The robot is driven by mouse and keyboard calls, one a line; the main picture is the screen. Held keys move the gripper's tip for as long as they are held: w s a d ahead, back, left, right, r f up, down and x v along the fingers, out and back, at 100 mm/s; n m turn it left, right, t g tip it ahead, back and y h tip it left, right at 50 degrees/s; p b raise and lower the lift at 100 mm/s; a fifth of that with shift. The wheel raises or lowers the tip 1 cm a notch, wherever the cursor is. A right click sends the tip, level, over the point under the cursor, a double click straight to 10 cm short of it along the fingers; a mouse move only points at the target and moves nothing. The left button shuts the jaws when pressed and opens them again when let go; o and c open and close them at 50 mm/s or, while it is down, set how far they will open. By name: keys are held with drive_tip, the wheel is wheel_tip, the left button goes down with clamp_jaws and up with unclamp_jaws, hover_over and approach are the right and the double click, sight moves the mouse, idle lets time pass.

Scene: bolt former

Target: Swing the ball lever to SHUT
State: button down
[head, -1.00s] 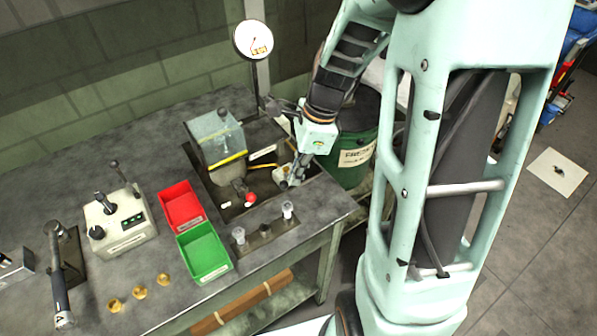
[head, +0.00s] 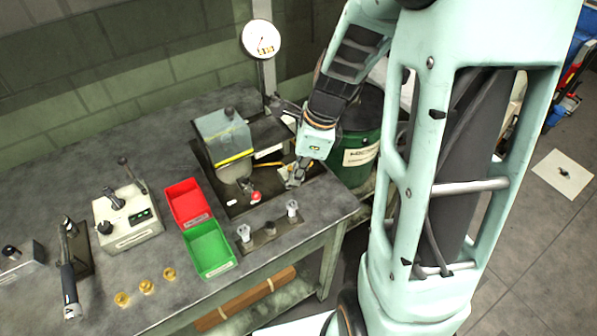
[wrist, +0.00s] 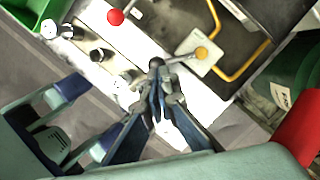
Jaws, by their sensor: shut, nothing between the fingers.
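The ball lever shows in the wrist view as a thin rod (wrist: 181,58) running left from an orange hub on a pale plate (wrist: 204,62). A dark ball (wrist: 155,63) sits at its left end. My gripper (wrist: 161,88) is shut and empty, its fingertips right at the ball. They look very close to or touching it; I cannot tell which. In the head view my gripper (head: 294,183) points down at the right end of the machine's base and hides most of the lever. No SHUT marking is readable.
Two white-topped posts (head: 292,207) are in front. Red (head: 187,203) and green (head: 208,248) bins lie further left. A green drum (head: 358,150) stands close on the right.

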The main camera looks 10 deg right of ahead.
drive_tip(key=shift+a, duration=0.15)
drive_tip(key=shift+a+r+m+t+p, duration=0.1)
drive_tip(key=shift+a+m+t+p, duration=0.35)
drive_tip(key=shift+m+p, duration=0.75)
drive_tip(key=shift+w+a, duration=0.15)
drive_tip(key=shift+a, duration=0.3)
drive_tip(key=shift+a+p, duration=0.15)
drive_tip(key=shift+p, duration=0.25)
drive_tip(key=shift+a+f, duration=0.1)
drive_tip(key=shift+f, duration=0.15)
idle(0.5)
